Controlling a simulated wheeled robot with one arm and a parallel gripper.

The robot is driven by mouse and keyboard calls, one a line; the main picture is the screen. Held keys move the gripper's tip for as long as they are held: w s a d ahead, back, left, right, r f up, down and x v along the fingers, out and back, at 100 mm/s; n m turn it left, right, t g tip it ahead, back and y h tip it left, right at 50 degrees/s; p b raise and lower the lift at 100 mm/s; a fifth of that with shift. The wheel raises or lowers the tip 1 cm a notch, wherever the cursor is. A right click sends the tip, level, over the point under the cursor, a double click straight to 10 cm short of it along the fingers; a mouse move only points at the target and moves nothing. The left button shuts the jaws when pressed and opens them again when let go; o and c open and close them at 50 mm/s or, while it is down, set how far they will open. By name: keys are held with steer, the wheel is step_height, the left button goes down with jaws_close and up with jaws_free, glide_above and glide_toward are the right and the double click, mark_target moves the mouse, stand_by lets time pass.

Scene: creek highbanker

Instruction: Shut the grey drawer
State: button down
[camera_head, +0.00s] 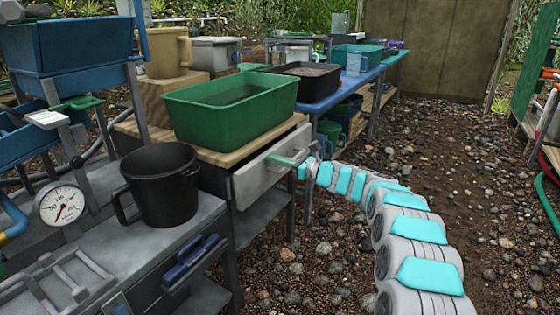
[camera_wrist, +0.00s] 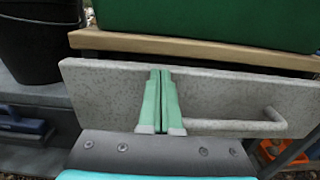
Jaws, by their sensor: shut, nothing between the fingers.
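The grey drawer (camera_head: 262,172) is under the wooden top with the green tub, and its front stands a little out from under the top's edge. In the wrist view the drawer front (camera_wrist: 110,90) spans the middle, with a grey bar handle (camera_wrist: 245,127) on its right part. My gripper (camera_head: 280,160) reaches in from the right to the drawer front. In the wrist view my gripper (camera_wrist: 161,75) has its two green fingers together, empty, in front of the drawer face left of the handle. I cannot tell whether the tips touch the face.
A green tub (camera_head: 232,105) stands on the wooden top (camera_head: 215,155). A black bucket (camera_head: 163,185) and a pressure gauge (camera_head: 62,204) are on the grey bench at left. Blue-topped tables stand behind. Gravel ground at right is open.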

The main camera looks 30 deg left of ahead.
steer(key=shift+w+a+p, duration=0.1)
steer(key=shift+a+p, duration=0.6)
steer(key=shift+a, duration=0.55)
